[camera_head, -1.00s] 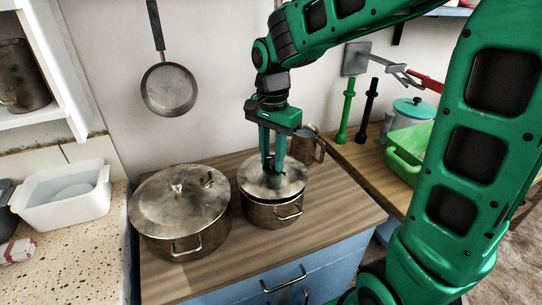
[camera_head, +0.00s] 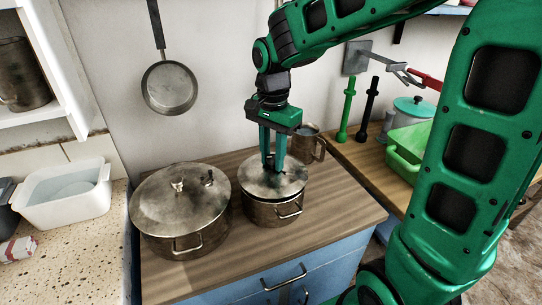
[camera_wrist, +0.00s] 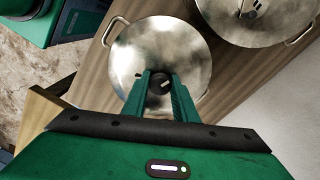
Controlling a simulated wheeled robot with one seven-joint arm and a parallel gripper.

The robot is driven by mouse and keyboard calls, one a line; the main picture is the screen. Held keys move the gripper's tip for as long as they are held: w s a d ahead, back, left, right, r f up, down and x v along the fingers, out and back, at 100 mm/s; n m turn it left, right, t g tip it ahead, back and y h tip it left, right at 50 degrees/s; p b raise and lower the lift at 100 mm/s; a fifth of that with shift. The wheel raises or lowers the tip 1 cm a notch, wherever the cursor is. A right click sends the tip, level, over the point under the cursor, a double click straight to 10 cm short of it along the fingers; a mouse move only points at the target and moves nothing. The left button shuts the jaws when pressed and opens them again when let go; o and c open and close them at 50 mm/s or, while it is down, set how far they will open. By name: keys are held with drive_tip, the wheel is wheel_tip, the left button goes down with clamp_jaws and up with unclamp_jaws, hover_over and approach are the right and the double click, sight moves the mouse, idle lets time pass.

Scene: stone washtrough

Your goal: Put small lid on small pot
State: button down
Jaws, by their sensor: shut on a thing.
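The small pot (camera_head: 272,212) stands on the wooden counter, a dull metal pot with side handles. The small lid (camera_head: 287,184), round and worn metal, lies over its mouth and looks about level. Whether it is fully seated all round is hard to tell. My gripper (camera_head: 272,168) points down from above, its fingers shut on the lid's knob. In the wrist view the small lid (camera_wrist: 185,45) fills the middle, with the dark knob between the fingertips of my gripper (camera_wrist: 160,84). A handle of the small pot (camera_wrist: 113,30) sticks out beside the lid.
A large lidded pot (camera_head: 180,215) stands close on the left. A metal mug (camera_head: 308,145) stands just behind the small pot. A green crate (camera_head: 405,150) is on the right counter. A pan (camera_head: 169,89) hangs on the wall. Bare counter lies in front.

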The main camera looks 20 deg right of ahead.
drive_tip(key=shift+f, duration=0.7)
idle(1.3)
drive_tip(key=c, duration=1.4)
unclamp_jaws()
drive_tip(key=shift+o, duration=0.9)
drive_tip(key=o, duration=0.3)
drive_tip(key=shift+o, duration=0.2)
drive_tip(key=shift+r, duration=0.1)
drive_tip(key=shift+r, duration=3.45)
